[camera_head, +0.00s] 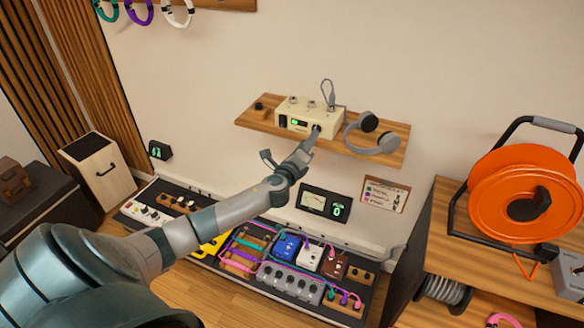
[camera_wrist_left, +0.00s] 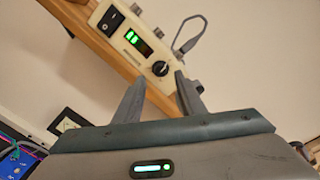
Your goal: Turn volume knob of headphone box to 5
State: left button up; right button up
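The cream headphone box (camera_head: 308,117) sits on a wooden wall shelf. Its front has a black switch (camera_wrist_left: 111,20), a small display (camera_wrist_left: 138,41) with green marks too small to read surely, and a round black volume knob (camera_wrist_left: 160,68) with a pale mark. My left gripper (camera_head: 313,136) reaches up to the box's front at the knob. In the left wrist view its two fingers (camera_wrist_left: 160,84) are apart, with the knob just beyond and between their tips. I cannot tell whether they touch it. My right gripper is not in view.
Grey headphones (camera_head: 375,140) lie on the shelf (camera_head: 240,121) right of the box. A cable (camera_head: 328,92) loops up from the box. Below are a pedalboard (camera_head: 215,255) and a meter panel (camera_head: 325,204). An orange cable reel (camera_head: 500,195) stands on a cabinet at right.

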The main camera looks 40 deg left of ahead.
pick_arm(q)
jog(key=b+v, duration=0.3)
jog(key=v, duration=1)
jog(key=shift+s, duration=0.2)
jog(key=shift+f, duration=0.1)
